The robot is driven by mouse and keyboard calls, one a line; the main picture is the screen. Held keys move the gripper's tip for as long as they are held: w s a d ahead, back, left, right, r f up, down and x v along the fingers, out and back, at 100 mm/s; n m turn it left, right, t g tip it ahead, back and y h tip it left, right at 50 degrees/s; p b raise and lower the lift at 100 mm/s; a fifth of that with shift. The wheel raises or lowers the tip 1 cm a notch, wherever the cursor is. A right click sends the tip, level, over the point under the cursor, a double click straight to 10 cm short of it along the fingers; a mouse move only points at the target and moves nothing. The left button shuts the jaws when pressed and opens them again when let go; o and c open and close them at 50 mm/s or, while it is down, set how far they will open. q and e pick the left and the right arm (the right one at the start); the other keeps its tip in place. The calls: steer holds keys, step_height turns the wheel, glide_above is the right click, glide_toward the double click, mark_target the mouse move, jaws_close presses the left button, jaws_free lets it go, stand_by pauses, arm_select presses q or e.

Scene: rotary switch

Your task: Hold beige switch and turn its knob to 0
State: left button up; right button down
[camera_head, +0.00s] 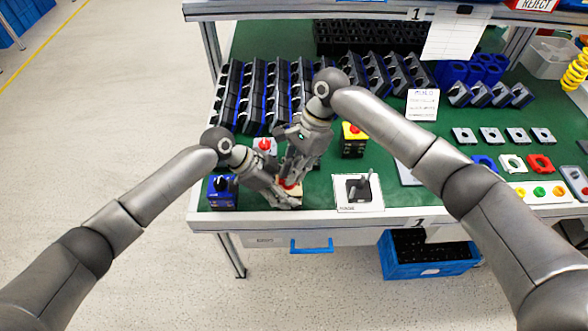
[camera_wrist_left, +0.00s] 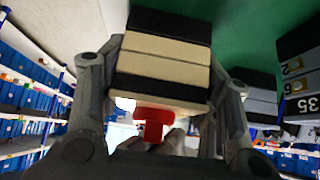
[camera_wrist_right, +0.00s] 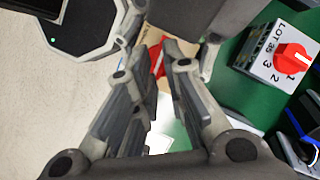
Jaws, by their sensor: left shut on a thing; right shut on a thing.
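The beige switch (camera_head: 296,194) is near the table's front edge, mostly hidden by my grippers. The left wrist view shows its beige and black layered body (camera_wrist_left: 163,68) between the fingers of my left gripper (camera_wrist_left: 160,88), which is shut on it. Its red knob (camera_wrist_left: 153,118) shows below the body there. My right gripper (camera_wrist_right: 160,66) is shut on the red knob (camera_wrist_right: 157,58), of which only a sliver shows between the fingers. In the head view both grippers meet closely at the switch. The number that the knob points to is hidden.
A grey switch with red knob (camera_head: 265,146), a blue switch (camera_head: 222,193) and a yellow-black switch (camera_head: 353,141) stand close by. A black-knobbed switch (camera_head: 361,187) lies on a white card to the right. Racks of black parts (camera_head: 265,95) stand behind.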

steer(key=shift+s+a+f, duration=0.1)
steer(key=shift+s+f, duration=0.05)
steer(key=shift+f, duration=0.2)
stand_by(0.3)
steer(key=c, duration=1.8)
jaws_free()
steer(key=s+d+v, duration=0.1)
steer(key=s+v, duration=0.1)
steer(key=v, duration=1.2)
steer(key=shift+s+a+r, duration=0.1)
steer(key=shift+s+a, duration=0.05)
steer(key=v, duration=1.2)
